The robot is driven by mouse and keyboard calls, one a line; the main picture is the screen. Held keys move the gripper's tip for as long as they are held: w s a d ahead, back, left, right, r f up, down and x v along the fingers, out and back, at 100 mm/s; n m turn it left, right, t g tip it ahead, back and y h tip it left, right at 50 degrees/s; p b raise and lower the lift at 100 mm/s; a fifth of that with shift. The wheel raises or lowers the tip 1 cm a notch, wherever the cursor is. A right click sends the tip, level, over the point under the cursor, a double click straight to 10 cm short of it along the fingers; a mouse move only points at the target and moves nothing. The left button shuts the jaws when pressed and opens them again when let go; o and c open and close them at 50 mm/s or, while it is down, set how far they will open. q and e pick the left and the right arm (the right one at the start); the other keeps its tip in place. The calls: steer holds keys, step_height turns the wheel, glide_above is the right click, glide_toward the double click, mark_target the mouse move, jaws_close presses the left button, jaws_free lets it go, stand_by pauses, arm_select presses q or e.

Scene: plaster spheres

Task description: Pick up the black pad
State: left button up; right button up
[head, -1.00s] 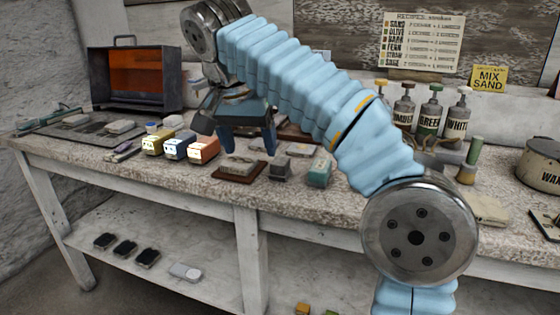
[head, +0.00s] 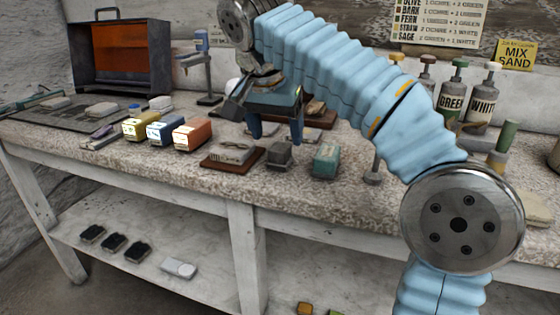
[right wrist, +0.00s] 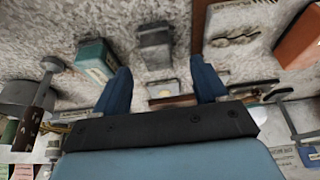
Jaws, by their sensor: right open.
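My right gripper (head: 277,128) is open and empty above the bench, fingers pointing down. A dark grey block-shaped pad (head: 279,155) sits on the bench just below and in front of its fingertips. In the right wrist view this dark pad (right wrist: 155,46) shows beyond the open fingers (right wrist: 160,78), roughly centred between them, with no contact visible. Three black pads also lie on the lower shelf: a left one (head: 92,234), a middle one (head: 113,243) and a right one (head: 137,251). Which one is the task's black pad I cannot tell. My left gripper is not in view.
A teal block (head: 326,161) stands close right of the dark pad. A brown board with a grey piece (head: 217,165) lies close left. Orange (head: 192,134), blue (head: 165,128) and yellow blocks (head: 140,125) stand further left. Bottles (head: 452,95) stand at the back right.

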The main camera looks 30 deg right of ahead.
mark_target(280, 146)
steer(key=x, duration=0.2)
steer(key=b+x, duration=0.1)
steer(key=x, duration=0.1)
steer(key=shift+s+d+f, duration=0.1)
steer(key=shift+f, duration=0.3)
steer(key=shift+c, duration=0.4)
steer(key=c, duration=1)
steer(key=shift+c, duration=0.2)
steer(key=shift+r, duration=0.6)
steer(key=s+a+r+p, duration=0.7)
steer(key=s+a+r, duration=0.2)
steer(key=r, duration=0.3)
steer(key=shift+s+a, duration=0.4)
steer(key=shift+a, duration=0.15)
